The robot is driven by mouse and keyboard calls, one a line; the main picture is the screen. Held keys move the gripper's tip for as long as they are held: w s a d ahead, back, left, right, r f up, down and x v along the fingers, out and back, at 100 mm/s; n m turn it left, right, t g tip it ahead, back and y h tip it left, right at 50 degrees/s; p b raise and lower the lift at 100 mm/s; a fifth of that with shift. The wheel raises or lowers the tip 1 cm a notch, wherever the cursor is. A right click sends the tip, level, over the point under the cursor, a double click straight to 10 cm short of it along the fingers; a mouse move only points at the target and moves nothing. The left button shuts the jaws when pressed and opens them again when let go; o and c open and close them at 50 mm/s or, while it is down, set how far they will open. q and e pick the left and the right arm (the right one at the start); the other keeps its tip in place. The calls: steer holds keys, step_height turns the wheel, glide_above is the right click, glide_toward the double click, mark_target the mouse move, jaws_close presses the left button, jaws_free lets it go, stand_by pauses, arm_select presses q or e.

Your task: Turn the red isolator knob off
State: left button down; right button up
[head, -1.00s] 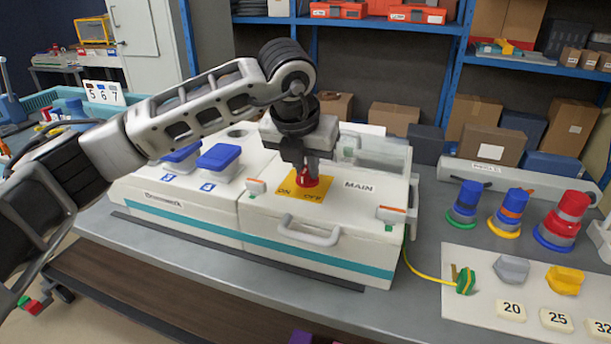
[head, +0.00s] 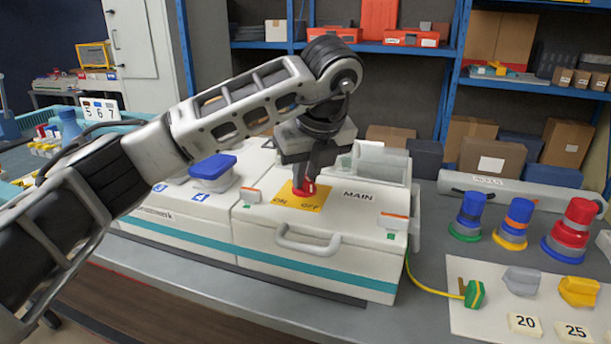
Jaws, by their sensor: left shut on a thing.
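The red isolator knob (head: 304,190) stands on a yellow plate (head: 318,201) marked ON and OFF, on top of the white MAIN box (head: 370,225). My left gripper (head: 307,176) reaches down from above and is shut on the knob. The fingers and wrist hide the knob's upper part, so its exact angle is hard to tell; its visible side faces the plate's front edge. My right gripper is not in view.
Left of the knob, a blue socket cover (head: 213,170) sits on the adjoining box. A grey handle (head: 308,243) is on the front. Plugs such as the red one (head: 573,228) stand at right, near a green plug with a yellow cable (head: 474,293).

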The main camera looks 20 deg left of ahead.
arm_select(q)
steer(key=shift+n, duration=0.3)
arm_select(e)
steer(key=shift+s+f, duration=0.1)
arm_select(q)
steer(key=c, duration=1.5)
jaws_free()
steer(key=shift+o, duration=0.2)
steer(key=p+v, duration=0.2)
steer(key=v, duration=1.4)
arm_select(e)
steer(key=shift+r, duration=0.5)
arm_select(q)
steer(key=shift+d, duration=0.1)
